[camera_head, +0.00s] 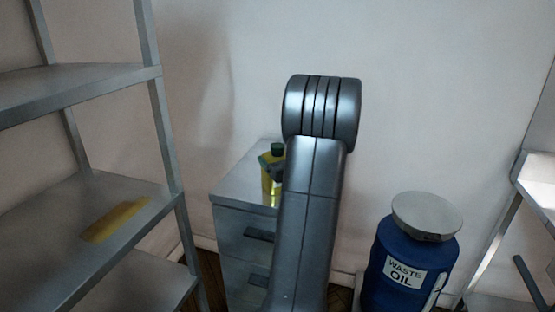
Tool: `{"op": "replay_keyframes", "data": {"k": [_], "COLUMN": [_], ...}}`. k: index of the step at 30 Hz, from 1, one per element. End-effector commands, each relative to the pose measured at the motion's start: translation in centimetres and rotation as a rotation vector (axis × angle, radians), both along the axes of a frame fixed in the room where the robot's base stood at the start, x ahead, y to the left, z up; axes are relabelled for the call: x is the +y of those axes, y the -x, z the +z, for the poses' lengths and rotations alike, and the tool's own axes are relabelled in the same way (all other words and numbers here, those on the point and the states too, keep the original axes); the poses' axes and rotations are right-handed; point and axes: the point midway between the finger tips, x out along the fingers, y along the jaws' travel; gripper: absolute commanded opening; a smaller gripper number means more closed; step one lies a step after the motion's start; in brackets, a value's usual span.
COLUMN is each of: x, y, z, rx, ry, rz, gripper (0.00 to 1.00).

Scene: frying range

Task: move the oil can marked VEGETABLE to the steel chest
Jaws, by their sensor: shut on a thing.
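A yellow oil can (267,188) with a dark green cap is in the middle of the head view, at the top of the steel chest (238,187). My arm hides its right side, and its label cannot be read. My gripper (273,161) shows only in small part beside my arm and is shut on the can near its upper part. The can looks upright. I cannot tell whether its base touches the chest top. The chest is grey with dark drawer handles, and my arm covers its right part.
A steel shelf rack (80,80) stands at the left, with a flat yellow patch (116,220) on one shelf. A blue waste oil drum (380,262) with a grey lid stands right of the chest. Another metal frame (507,215) is at the right edge. A plain wall is behind.

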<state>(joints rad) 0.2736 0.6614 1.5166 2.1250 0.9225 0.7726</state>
Motion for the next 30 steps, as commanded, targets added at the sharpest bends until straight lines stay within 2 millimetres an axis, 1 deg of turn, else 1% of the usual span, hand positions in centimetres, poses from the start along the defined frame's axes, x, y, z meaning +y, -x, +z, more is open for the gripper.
{"op": "replay_keyframes", "data": {"k": [1,2,3,4,10,13,14,17,24,27,30], "x": [0.0,0.0,0.0,0.0,0.0,0.0,-0.2,-1.0,-3.5,-4.3,-4.9], "y": [0.0,0.0,0.0,0.0,0.0,0.0,0.3,1.8,6.5,8.2,9.5], "z": [-0.1,-0.1,-0.1,-0.1,-0.1,0.3,0.1,0.1,0.0,0.0,0.1], "rx": [-0.004,0.000,0.000,0.000,0.000,0.000,0.001,0.000,0.000,0.000,0.000], "ry": [-0.001,0.000,0.000,0.000,0.000,0.000,0.000,0.001,0.000,0.000,0.000], "rz": [0.000,0.000,0.000,0.000,0.000,0.000,-0.001,-0.003,-0.005,-0.003,-0.003], "gripper": [0.33,0.91,0.99,1.00,1.00,1.00,1.00,1.00,1.00,1.00,1.00]}}
